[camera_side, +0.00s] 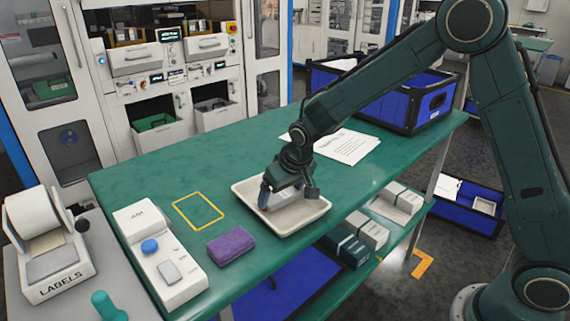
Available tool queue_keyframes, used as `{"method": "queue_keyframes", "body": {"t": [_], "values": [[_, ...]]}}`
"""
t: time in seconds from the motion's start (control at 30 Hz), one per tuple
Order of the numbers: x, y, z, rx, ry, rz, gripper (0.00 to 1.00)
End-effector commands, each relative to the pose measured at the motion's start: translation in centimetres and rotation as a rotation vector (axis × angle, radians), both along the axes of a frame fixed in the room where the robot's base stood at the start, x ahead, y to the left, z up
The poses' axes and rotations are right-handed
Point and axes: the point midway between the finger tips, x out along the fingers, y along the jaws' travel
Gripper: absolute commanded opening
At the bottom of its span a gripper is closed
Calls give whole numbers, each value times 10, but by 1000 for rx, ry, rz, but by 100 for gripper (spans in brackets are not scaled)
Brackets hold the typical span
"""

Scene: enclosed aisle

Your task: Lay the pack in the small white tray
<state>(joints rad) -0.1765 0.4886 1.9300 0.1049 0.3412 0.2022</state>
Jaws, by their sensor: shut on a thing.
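The small white tray (305,217) stands on the green table. My gripper (283,201) points down inside the tray's outline and is shut on a pale pack (285,198). The pack is small in the picture and partly covered by the fingers. I cannot tell whether it touches the tray floor.
A purple cloth-like block (231,246) lies left of the tray, near a yellow outlined rectangle (198,211). A white device with a blue button (160,255) stands at the table's left end. Papers (347,146) and a blue crate (437,103) lie behind. The table's left rear is clear.

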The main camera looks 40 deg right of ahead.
Motion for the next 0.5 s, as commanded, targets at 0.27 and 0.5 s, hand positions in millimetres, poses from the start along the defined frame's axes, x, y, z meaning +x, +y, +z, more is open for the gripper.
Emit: {"method": "queue_keyframes", "body": {"t": [0.27, 0.5], "values": [[0, 0, -8, 0, -1, 0, 66], [0, 0, -11, 0, -1, 0, 66]]}}
